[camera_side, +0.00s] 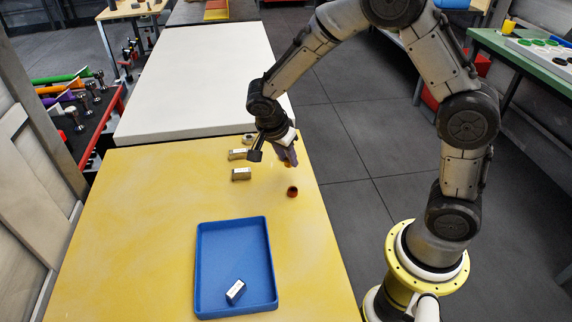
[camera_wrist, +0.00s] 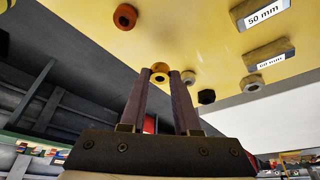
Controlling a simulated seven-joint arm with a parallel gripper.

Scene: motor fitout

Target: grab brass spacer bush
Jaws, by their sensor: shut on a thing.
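The brass spacer bush (camera_wrist: 160,70) is a small gold-coloured ring, seen in the wrist view between the tips of my two fingers. My gripper (camera_wrist: 161,84) is shut on it. In the side view my gripper (camera_side: 290,162) points down over the far right part of the yellow table, and its fingers mostly hide the bush. I cannot clearly tell whether the bush touches the table.
A copper-brown bush (camera_side: 292,191) stands close by. Labelled blocks (camera_side: 241,174) and small round parts (camera_wrist: 252,84) lie around the gripper. A blue tray (camera_side: 200,262) holds one dark labelled block (camera_side: 235,291); most of its floor is free.

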